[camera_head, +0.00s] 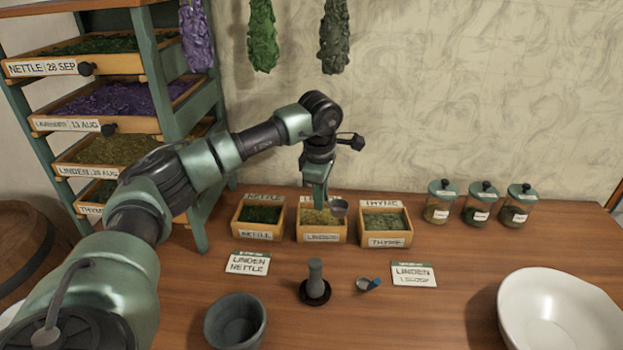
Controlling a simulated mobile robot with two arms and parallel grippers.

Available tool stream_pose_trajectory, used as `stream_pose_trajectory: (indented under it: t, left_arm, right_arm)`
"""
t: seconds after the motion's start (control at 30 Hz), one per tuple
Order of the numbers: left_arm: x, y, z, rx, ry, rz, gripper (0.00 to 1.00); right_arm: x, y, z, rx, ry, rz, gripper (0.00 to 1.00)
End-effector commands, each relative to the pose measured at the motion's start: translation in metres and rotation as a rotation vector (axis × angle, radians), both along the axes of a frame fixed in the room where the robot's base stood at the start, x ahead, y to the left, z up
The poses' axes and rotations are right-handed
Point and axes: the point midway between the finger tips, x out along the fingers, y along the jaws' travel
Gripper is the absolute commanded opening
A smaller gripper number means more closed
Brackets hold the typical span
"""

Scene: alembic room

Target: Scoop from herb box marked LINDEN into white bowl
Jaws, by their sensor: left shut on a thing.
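The wooden herb box marked LINDEN (322,238) stands in the middle of a row of three boxes at the back of the table, with yellowish herb in it. My left gripper (322,200) points down over this box and is shut on a small metal scoop (339,208). The scoop's bowl is at the right side of the LINDEN box, close to its rim; I cannot tell whether it holds herb. The white bowl (560,318) stands at the right front, partly cut off by the frame edge. My right gripper is not in view.
The NETTLE box (257,235) and THYME box (388,241) flank LINDEN. Three lidded jars (482,204) stand at the back right. A grey mortar (235,322), a pestle (315,280), a small spoon (367,285) and two label cards (413,274) lie in front. A drawer rack (185,120) rises at left.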

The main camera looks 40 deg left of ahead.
Motion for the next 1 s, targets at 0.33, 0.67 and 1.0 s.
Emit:
stream_pose_trajectory:
  t: [0.33,0.67,1.0]
  left_arm:
    - [0.011,0.034,0.004,-0.008,-0.003,0.276,0.00]
    - [0.011,0.033,-0.021,-0.008,-0.003,0.271,0.00]
    - [0.010,0.033,-0.049,-0.008,-0.001,0.270,0.00]
  right_arm:
    - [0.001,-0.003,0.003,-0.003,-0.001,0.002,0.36]
    - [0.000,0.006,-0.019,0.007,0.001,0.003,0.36]
    - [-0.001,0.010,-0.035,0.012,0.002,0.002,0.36]
